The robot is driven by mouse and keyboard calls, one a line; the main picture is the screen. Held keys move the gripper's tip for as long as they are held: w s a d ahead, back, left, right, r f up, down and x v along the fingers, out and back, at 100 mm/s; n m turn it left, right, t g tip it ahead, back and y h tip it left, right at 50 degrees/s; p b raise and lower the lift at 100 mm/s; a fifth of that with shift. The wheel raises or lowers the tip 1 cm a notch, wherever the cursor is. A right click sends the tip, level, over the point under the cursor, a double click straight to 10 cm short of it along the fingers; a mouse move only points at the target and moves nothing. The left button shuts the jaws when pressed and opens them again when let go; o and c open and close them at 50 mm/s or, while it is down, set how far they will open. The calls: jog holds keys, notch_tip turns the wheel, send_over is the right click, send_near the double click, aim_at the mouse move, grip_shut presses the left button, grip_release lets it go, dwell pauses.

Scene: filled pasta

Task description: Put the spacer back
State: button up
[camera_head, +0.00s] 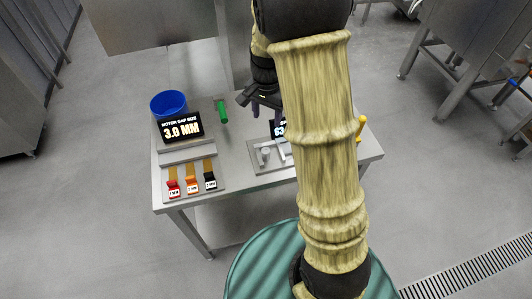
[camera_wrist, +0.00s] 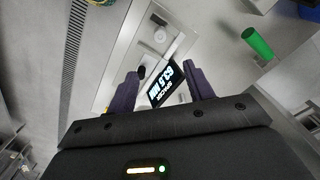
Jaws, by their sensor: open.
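Three small labelled spacers sit in a row on the grey rack (camera_head: 218,168) at the table's left front: a red one (camera_head: 173,188), an orange one (camera_head: 192,185) and a black one (camera_head: 210,181). Their labels are too small to read surely. My gripper (camera_head: 266,110) is open above the back middle of the table, apart from the spacers. In the wrist view my gripper (camera_wrist: 160,88) has its two dark purple fingers spread with nothing held between them. A black display (camera_wrist: 166,84) with white digits shows beyond and between the fingers. No spacer is clear in the wrist view.
A display reading 3.0 MM (camera_head: 181,129) stands behind the rack, with a blue bin (camera_head: 169,103) behind it. A green cylinder (camera_head: 222,112) stands nearby. A metal fixture (camera_head: 266,154) lies mid-table, partly hidden by my arm. A yellow handle (camera_head: 361,129) is at the right.

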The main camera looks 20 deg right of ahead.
jog(key=p, duration=0.2)
send_over(266, 150)
notch_tip(266, 150, down, 11)
jog(key=shift+d+f, duration=0.1)
jog(key=shift+f, duration=0.1)
jog(key=shift+s+f+p, duration=0.1)
jog(key=shift+f+p, duration=0.25)
jog(key=shift+f, duration=0.15)
jog(key=shift+f+p, duration=0.65)
jog(key=shift+f, duration=1.45)
grip_shut()
